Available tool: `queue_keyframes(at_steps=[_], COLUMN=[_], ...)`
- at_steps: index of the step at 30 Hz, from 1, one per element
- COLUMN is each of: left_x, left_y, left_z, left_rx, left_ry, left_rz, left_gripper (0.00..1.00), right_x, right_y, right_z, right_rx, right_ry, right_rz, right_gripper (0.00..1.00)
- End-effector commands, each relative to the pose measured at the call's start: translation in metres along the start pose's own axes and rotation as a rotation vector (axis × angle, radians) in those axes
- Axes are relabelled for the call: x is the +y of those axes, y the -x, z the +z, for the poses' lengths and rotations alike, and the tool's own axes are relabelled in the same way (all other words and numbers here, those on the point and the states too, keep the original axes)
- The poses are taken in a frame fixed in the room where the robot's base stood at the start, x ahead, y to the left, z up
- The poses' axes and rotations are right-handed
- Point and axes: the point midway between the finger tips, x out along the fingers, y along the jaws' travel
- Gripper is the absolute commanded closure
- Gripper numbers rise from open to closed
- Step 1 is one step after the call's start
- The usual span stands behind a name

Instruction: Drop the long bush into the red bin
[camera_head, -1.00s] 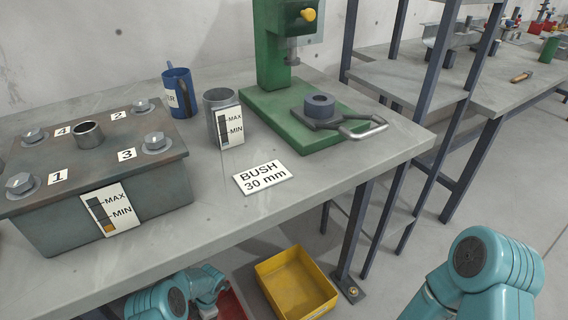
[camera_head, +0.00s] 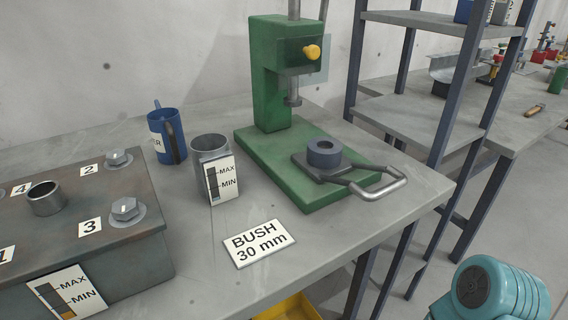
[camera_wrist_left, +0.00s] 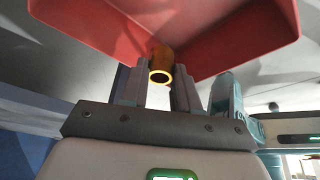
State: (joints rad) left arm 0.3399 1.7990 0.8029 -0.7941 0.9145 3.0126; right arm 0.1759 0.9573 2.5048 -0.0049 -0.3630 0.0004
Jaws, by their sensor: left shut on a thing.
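The long bush (camera_wrist_left: 161,57) is a brass-orange tube with a bright yellow ring at its near end, in the left wrist view. My left gripper (camera_wrist_left: 158,86) is shut on it, with one grey finger on each side. The red bin (camera_wrist_left: 85,52) fills the top of that view, with its walls spreading left and right beyond the bush. I cannot tell whether the bush is inside the bin's rim or only close to it. The head view shows neither the left gripper nor the red bin. My right gripper is not in view; only part of that teal arm shows at lower right.
A yellow bin (camera_head: 290,308) shows below the bench's front edge. On the bench (camera_head: 205,240) stand a steel tank (camera_head: 105,235), blue mug (camera_head: 167,137), grey cup (camera_head: 210,150), BUSH 30 mm card (camera_head: 258,243) and green press (camera_head: 268,75) with a dark ring (camera_head: 324,153).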

Motion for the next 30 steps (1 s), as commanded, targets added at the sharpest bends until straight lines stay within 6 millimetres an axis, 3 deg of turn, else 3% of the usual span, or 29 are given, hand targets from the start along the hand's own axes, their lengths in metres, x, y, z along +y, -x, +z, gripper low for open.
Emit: queue_keyframes(at_steps=[1,9,19,20,22,30], left_x=[0.000,-0.001,0.000,0.000,0.000,0.000], left_y=[-0.012,-0.041,-0.042,-0.042,-0.041,-0.041], left_z=[0.004,0.017,0.020,0.020,0.021,0.021], left_rx=[0.001,0.000,0.000,0.000,0.000,0.000], left_ry=[-0.001,0.000,0.000,0.000,0.000,-0.001], left_rz=[-0.001,0.001,0.003,0.003,0.003,0.002], left_gripper=[1.00,1.00,1.00,0.63,0.41,0.40], right_x=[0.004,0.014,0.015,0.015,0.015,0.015], right_y=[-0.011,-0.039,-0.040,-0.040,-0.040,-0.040], right_z=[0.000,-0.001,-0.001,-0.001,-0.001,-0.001], right_rx=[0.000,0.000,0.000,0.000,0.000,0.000], right_ry=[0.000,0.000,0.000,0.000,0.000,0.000], right_rz=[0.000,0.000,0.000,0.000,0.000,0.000], right_gripper=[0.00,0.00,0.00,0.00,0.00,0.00])
